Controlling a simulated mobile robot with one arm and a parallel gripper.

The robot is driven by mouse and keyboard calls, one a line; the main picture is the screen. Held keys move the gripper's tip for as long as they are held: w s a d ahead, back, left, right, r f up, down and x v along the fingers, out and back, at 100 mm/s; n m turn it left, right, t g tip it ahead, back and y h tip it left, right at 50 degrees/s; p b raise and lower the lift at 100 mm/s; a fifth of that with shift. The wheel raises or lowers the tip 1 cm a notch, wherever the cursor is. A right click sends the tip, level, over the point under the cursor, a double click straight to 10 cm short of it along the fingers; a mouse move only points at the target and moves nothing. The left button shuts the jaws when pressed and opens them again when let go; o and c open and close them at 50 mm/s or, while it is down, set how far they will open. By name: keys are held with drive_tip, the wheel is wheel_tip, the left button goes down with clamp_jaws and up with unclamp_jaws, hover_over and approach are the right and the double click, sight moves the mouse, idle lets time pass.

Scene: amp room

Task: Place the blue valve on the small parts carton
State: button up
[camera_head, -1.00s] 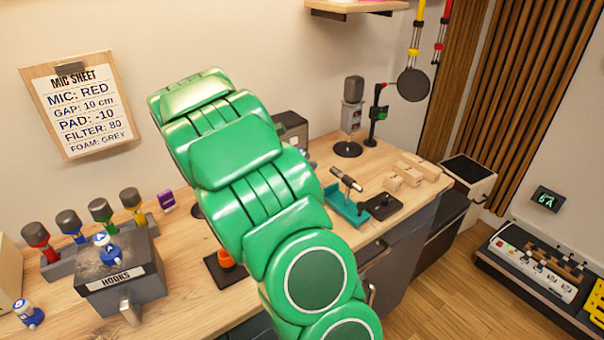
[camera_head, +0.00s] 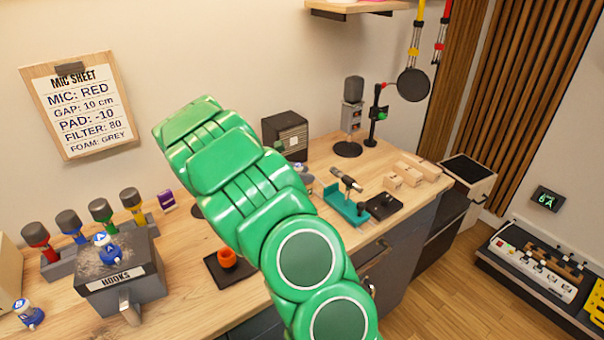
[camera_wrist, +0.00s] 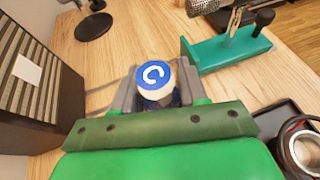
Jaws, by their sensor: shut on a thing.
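A blue-and-white valve (camera_wrist: 156,76) marked with a white C is between the grey fingers of my gripper (camera_wrist: 157,90) in the wrist view. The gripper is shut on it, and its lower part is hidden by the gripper. Wood tabletop shows around it; I cannot tell its height above the table. In the head view my green arm hides most of the gripper. Another blue-and-white valve (camera_head: 107,249) stands on a grey box labelled HOOKS (camera_head: 125,285). One more (camera_head: 28,313) stands on the table at lower left. No box is readable as a small parts carton.
A dark slatted box (camera_head: 287,135) stands close to the gripper, on its left in the wrist view (camera_wrist: 38,85). A teal holder (camera_wrist: 225,48) is on its right. Coloured microphones (camera_head: 70,222) stand at left.

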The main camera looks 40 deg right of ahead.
drive_tip(key=o, duration=1.1)
drive_tip(key=v, duration=1.2)
drive_tip(key=shift+r, duration=0.15)
